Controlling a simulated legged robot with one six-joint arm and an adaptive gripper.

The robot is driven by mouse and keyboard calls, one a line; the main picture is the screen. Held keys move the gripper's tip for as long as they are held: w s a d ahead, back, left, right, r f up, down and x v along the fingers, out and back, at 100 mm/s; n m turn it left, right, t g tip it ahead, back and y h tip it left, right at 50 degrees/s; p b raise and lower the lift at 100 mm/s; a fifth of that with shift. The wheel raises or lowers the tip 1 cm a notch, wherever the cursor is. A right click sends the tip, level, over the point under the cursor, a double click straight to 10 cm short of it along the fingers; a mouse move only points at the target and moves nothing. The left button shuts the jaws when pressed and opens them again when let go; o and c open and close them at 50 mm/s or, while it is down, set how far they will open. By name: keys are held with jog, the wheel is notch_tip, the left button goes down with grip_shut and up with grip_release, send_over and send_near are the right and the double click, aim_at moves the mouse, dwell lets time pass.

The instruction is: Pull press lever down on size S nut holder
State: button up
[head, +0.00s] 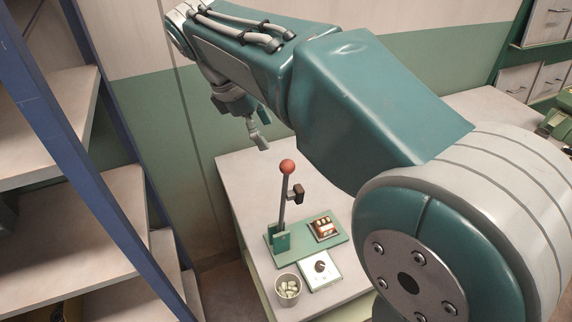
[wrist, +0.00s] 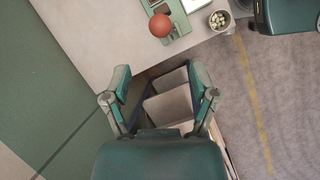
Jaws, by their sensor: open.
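The press lever (head: 283,205) is a dark rod with a red ball knob (head: 287,167), standing nearly upright on a green base (head: 338,252) on the workbench. The knob also shows near the top of the wrist view (wrist: 160,26), hiding most of the lever there. A nut holder (head: 323,228) with brown slots sits on the base, right of the lever. No size mark is legible. My gripper (head: 259,138) is open and empty, above and left of the knob in the head view. In the wrist view its spread fingers (wrist: 160,85) are apart from the knob.
A white plate with a dark dial (head: 319,268) and a cup of pale pieces (head: 287,291) stand in front of the base. The bench (head: 235,172) has free room behind the press. A blue-framed shelf (head: 95,180) stands left. My arm hides the bench's right side.

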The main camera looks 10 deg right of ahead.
aim_at(284, 162)
jog(key=x, duration=1)
jog(key=shift+d+f, duration=0.1)
jog(key=shift+f, duration=0.3)
grip_shut()
